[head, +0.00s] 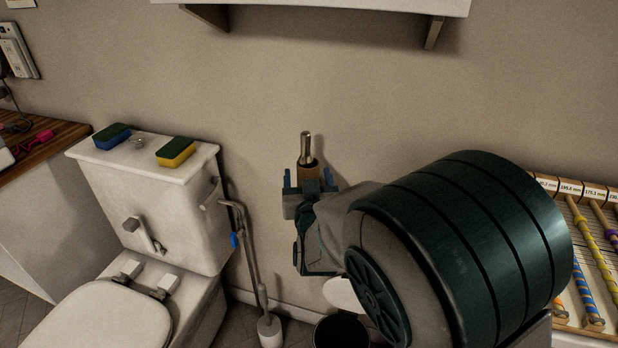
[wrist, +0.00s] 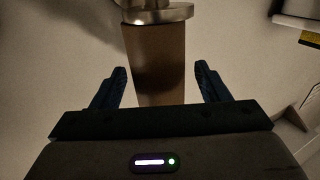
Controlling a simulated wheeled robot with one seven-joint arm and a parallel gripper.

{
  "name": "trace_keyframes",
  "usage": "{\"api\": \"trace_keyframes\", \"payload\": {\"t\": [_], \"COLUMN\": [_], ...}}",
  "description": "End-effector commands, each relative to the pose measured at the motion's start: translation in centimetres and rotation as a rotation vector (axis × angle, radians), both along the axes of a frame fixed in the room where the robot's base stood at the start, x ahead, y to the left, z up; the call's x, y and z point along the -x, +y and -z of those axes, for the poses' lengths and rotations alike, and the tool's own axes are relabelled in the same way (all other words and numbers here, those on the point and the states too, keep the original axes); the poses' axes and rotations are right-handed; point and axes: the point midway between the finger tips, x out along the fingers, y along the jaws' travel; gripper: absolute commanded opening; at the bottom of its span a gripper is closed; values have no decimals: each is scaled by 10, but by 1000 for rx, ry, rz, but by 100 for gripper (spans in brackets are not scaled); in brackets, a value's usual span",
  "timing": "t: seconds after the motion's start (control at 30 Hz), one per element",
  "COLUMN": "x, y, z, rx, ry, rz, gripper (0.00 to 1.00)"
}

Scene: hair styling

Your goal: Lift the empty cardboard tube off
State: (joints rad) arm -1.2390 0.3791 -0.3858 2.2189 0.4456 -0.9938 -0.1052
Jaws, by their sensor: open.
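The brown cardboard tube (wrist: 154,62) stands upright between my fingers in the wrist view, with a gap on each side. In the head view the tube (head: 308,172) shows small below an upright metal post (head: 306,147), whose end rises above it. The metal piece also shows at the top of the wrist view (wrist: 158,14). My gripper (head: 310,180) is open around the tube, and its blue fingers (wrist: 160,82) do not touch it. The tube's lower part is hidden behind my gripper.
A white toilet (head: 150,205) with two sponges (head: 176,151) on its tank stands at left. A toilet brush (head: 268,328) and a dark bin (head: 341,333) are on the floor. A shelf (head: 330,5) hangs above. A rack of coloured rods (head: 590,255) is at right.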

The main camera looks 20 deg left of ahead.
Motion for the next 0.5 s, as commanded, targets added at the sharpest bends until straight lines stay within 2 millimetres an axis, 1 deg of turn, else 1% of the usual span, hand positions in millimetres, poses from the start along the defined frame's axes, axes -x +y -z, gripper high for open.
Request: {"api": "trace_keyframes", "payload": {"t": [0.3, 0.33, 0.43, 0.47, 0.5], "x": [-3, -3, -3, -3, -3], "y": [1, 1, 1, 1, 1], "z": [-1, -1, -1, 0, 0], "rx": [0, -1, -1, -1, -1], "ry": [-1, 0, 0, 0, 0], "rz": [0, 1, 1, 1, 1], "gripper": [69, 63, 35, 27, 21]}}
